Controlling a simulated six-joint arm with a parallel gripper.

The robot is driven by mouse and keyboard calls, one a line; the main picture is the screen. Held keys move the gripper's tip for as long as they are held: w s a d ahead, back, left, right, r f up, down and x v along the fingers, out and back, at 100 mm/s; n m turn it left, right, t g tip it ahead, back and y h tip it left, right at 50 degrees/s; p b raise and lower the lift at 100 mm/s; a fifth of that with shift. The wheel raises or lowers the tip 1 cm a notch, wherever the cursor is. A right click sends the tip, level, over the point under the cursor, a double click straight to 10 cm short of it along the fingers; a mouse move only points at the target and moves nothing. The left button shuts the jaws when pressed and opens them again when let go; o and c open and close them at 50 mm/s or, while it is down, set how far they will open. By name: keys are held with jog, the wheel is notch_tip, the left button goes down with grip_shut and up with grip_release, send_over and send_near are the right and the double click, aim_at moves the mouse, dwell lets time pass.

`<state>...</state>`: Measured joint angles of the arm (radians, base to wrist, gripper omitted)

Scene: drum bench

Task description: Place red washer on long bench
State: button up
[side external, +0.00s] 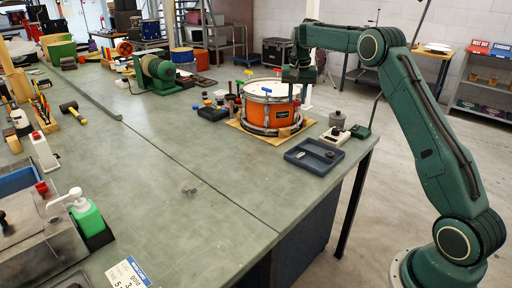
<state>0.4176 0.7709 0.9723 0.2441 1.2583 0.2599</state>
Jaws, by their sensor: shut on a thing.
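The long bench (150,185) is a large grey-green worktop that fills the middle and left of the view. My gripper (298,76) is over the right rim of an orange drum (262,114) that sits on a wooden board at the bench's right side. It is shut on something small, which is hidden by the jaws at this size. I cannot make out a red washer for certain. A small red patch (277,70) shows just left of my gripper, among blue and yellow marks at the drum.
A dark blue tray (313,156) with a small dark item lies near the bench's right edge. A pale device (335,136) and a grey pot (337,119) stand behind it. Dark knobs and a green machine (158,74) are left of the drum. The bench's front middle is mostly clear.

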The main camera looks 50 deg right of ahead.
jog(key=w+a+n, duration=0.3)
jog(key=a, duration=1.3)
jog(key=n+y, duration=0.1)
jog(key=n, duration=0.6)
send_over(194, 254)
jog(key=shift+s+f+t, duration=0.2)
jog(key=shift+s+t, duration=0.15)
jog(key=shift+t, duration=0.05)
jog(key=shift+f, duration=0.1)
notch_tip(194, 254, down, 20)
jog(key=shift+r, duration=0.15)
